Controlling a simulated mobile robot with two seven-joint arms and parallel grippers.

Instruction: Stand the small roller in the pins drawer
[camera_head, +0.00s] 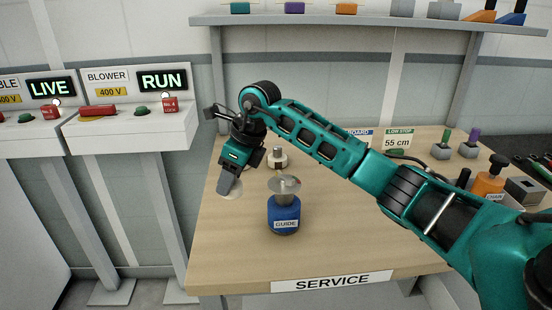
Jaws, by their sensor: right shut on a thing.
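My right gripper (228,185) reaches in from the right, fingers down, over the left side of the wooden table. It is shut on a pale round thing (235,194), low at the table top; the fingers hide part of it. I cannot tell whether this is the small roller, or whether it touches the table. A pale stepped piece with a round top (277,158) stands behind and right of the gripper. No drawer labelled pins is seen. My left gripper is not in view.
A blue GUIDE pot with a metal disc on top (284,225) stands right of the gripper. The SERVICE table (240,262) is bare at the front left. An orange CHAIN container (488,183) and small knobbed blocks (442,150) stand at the right. LIVE and RUN panels (160,82) are left.

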